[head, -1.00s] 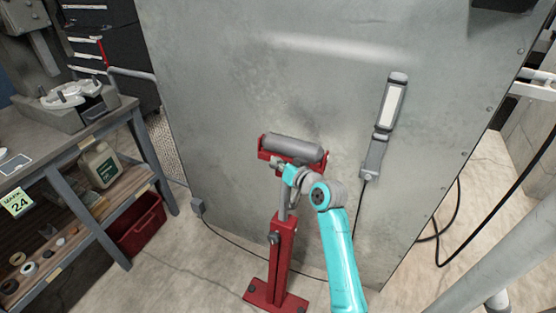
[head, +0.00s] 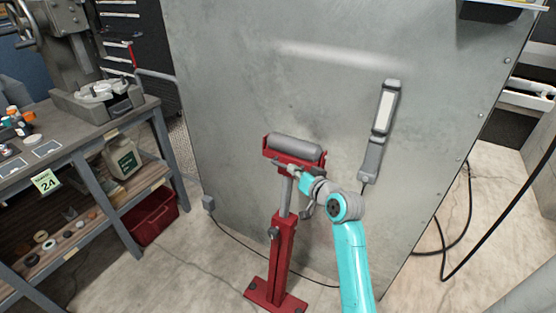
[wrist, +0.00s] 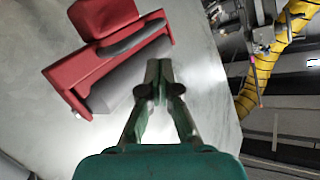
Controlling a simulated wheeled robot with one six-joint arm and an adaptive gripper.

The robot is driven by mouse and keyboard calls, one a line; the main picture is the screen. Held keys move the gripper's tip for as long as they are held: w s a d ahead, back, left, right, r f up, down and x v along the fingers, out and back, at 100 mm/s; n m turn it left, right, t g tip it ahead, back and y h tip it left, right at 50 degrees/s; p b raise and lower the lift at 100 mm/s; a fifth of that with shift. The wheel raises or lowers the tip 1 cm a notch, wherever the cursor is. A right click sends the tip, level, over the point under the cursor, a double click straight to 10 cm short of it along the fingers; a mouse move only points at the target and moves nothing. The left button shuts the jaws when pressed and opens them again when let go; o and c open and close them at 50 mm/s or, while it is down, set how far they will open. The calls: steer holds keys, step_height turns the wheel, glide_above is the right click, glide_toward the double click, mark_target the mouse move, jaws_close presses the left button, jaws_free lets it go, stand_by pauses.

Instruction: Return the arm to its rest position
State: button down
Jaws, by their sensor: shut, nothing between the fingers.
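My gripper (wrist: 159,72) is shut and empty in the wrist view, its fingertips together. In the head view my gripper (head: 284,169) is at the red roller stand (head: 283,245), just in front of and below its grey roller (head: 296,147). The roller and red bracket also show in the wrist view, to the left of and beyond my fingers. I cannot tell whether my fingertips touch the stand. My turquoise arm (head: 353,260) reaches up from the bottom edge of the head view, bent at the joint.
A grey metal panel (head: 240,100) stands behind the roller stand, with a lamp (head: 381,130) hanging on it. A workbench (head: 80,150) with shelves is at the left, a red bin (head: 153,216) beneath it. Black cables lie on the floor at right.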

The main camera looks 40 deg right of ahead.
steer(key=s+a+f+n, duration=0.1)
steer(key=s+a+f, duration=0.7)
steer(key=s+a, duration=0.2)
steer(key=s+a+f+n, duration=0.1)
steer(key=s+a+f, duration=0.6)
steer(key=s+a, duration=0.25)
steer(key=s+a+r+n+y, duration=0.1)
steer(key=s+a+r+n, duration=0.1)
steer(key=s, duration=1)
steer(key=s+a+r+n+y, duration=0.1)
steer(key=s+a+r+n, duration=0.2)
steer(key=s, duration=1)
steer(key=a+r, duration=0.2)
steer(key=a, duration=0.2)
steer(key=shift+y, duration=0.3)
steer(key=shift+a, duration=0.1)
